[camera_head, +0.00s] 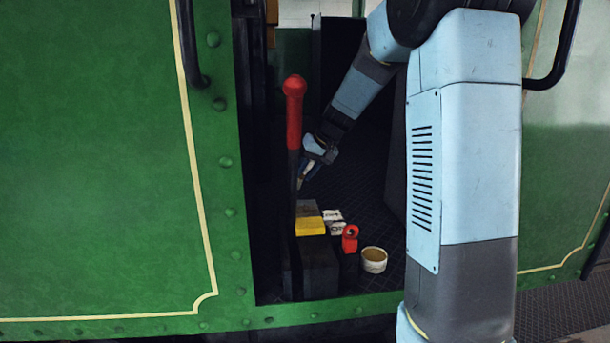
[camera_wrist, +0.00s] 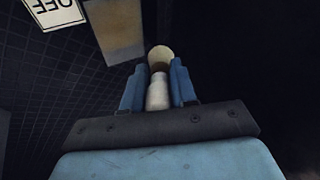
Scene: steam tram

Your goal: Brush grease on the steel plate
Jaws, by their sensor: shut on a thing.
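My gripper (camera_head: 308,172) is inside the dark cab, just right of the red-handled lever. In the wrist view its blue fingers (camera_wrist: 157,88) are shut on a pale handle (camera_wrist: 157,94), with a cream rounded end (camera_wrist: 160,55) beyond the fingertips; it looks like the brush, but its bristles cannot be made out. A small grey-brown plate (camera_head: 307,208), likely the steel plate, lies below my gripper, behind a yellow block. In the wrist view a tan-grey plate (camera_wrist: 115,42) shows up and left of the fingers, apart from them. A cream pot (camera_head: 374,260) stands at right; its contents look yellowish.
The lever with a red handle (camera_head: 294,110) rises close left of my gripper. The yellow block (camera_head: 310,226), white "OFF" tags (camera_head: 332,215) and a red part (camera_head: 350,238) crowd the black boxes. The green tram wall (camera_head: 110,170) frames the doorway.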

